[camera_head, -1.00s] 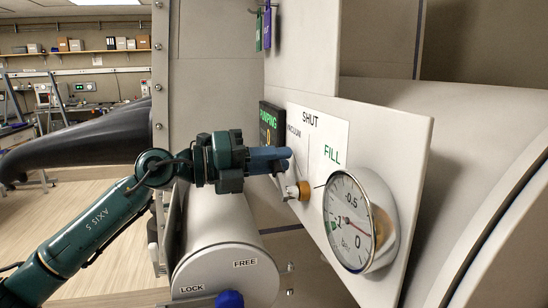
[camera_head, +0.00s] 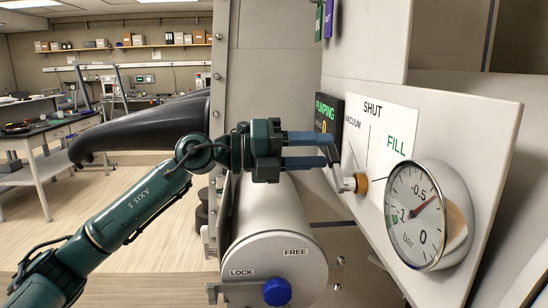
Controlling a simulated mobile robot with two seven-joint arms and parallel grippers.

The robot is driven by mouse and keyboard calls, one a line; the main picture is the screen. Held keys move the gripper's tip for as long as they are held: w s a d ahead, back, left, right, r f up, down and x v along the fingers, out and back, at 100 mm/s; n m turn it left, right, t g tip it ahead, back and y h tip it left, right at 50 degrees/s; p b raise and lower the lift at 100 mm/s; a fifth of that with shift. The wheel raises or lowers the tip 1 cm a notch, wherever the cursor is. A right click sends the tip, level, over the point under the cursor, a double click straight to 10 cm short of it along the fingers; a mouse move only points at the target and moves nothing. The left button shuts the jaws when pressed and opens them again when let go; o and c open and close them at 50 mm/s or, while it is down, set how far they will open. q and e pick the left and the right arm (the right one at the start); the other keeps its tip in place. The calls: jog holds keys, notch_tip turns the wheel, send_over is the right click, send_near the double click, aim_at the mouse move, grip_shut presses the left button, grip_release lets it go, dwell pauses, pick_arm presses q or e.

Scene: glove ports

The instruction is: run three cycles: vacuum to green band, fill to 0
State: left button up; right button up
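The valve (camera_head: 355,184) has a brass-coloured hub and a grey lever slanting up-left toward the VACUUM mark. The panel (camera_head: 372,140) also reads SHUT and FILL. My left gripper (camera_head: 330,150) has its two blue fingers apart, with the tips close to the lever's upper end; I cannot tell if they touch it. The round gauge (camera_head: 428,215) has its red needle pointing up-right, in the part of the scale between -0.5 and 0. A green band shows near -1. The dark display (camera_head: 327,115) reads PUMPING in green. My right gripper is out of view.
A white cylindrical port (camera_head: 262,240) with FREE and LOCK labels and a blue knob (camera_head: 277,291) is below my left gripper. A black glove (camera_head: 140,130) sticks out behind my arm. Green and purple tags (camera_head: 323,20) hang above the panel.

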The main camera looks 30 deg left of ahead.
pick_arm(q)
jog(key=b+v, duration=0.4)
jog(key=v, duration=0.6)
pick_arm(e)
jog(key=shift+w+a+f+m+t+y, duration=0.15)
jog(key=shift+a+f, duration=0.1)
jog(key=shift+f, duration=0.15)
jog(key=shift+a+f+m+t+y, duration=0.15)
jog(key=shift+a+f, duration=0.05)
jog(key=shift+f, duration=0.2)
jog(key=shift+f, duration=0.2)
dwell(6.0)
